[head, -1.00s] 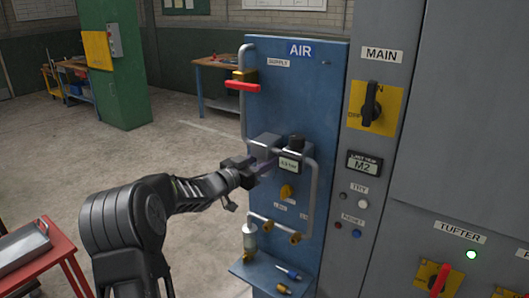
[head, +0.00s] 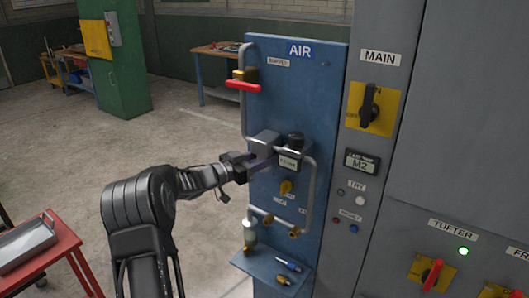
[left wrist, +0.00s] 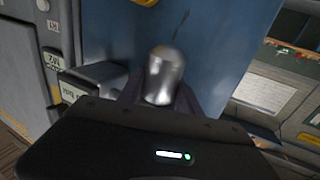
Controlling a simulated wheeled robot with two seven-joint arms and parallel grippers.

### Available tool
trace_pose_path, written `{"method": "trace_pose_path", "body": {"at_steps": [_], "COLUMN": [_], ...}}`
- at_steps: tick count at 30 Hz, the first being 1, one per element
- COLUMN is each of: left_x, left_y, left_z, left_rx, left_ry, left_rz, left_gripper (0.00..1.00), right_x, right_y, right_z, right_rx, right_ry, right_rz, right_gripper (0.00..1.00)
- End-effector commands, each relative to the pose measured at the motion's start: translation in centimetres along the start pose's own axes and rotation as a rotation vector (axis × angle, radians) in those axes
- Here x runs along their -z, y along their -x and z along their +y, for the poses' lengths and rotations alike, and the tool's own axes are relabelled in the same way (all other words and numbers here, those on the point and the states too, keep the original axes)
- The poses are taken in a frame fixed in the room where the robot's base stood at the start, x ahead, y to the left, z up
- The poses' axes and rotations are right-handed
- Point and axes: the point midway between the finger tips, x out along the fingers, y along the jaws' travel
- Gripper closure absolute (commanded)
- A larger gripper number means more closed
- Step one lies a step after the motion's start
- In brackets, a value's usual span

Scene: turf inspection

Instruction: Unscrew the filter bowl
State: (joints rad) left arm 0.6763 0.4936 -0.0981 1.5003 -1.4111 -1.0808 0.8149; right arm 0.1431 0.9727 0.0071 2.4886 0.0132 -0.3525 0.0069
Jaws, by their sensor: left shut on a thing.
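The blue AIR panel (head: 330,120) stands at the centre of the head view. A grey filter housing (head: 264,143) sits on its pipework, left of a gauge unit with a black knob (head: 296,141). My left gripper (head: 262,163) is at the panel, just below the housing. In the left wrist view, a shiny metal filter bowl (left wrist: 165,74) stands between the two dark fingers of my left gripper (left wrist: 160,97), which are shut on it. The fingers hide part of the bowl, and in the head view the bowl is mostly hidden. My right gripper is out of view.
A red-handled supply valve (head: 243,86) is above, and a yellow valve (head: 287,187) is below. A small clear container (head: 250,232) and a blue shelf (head: 262,268) with small parts are lower. A grey switch cabinet (head: 379,30) borders the panel. A red cart (head: 62,252) stands left.

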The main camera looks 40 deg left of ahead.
Motion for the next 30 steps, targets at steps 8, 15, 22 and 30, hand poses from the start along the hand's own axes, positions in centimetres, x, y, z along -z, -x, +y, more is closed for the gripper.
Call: {"method": "trace_pose_path", "body": {"at_steps": [8, 15, 22, 30], "left_x": [-0.05, -0.05, -0.05, -0.05], "left_y": [-0.17, -0.04, -0.04, -0.01], "left_z": [-0.01, 0.16, 0.16, 0.06], "left_rx": [-0.264, -0.332, -0.331, -0.327], "left_ry": [-0.002, 0.002, 0.002, 0.001], "left_rz": [0.003, 0.000, 0.000, 0.000], "left_gripper": [1.00, 1.00, 0.53, 0.34], "right_x": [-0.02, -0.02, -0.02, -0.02], "right_y": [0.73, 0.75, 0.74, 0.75], "right_z": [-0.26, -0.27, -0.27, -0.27], "right_rx": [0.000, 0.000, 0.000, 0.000], "right_ry": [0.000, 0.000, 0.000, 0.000], "right_rz": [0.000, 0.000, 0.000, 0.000], "right_gripper": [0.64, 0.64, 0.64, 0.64]}}
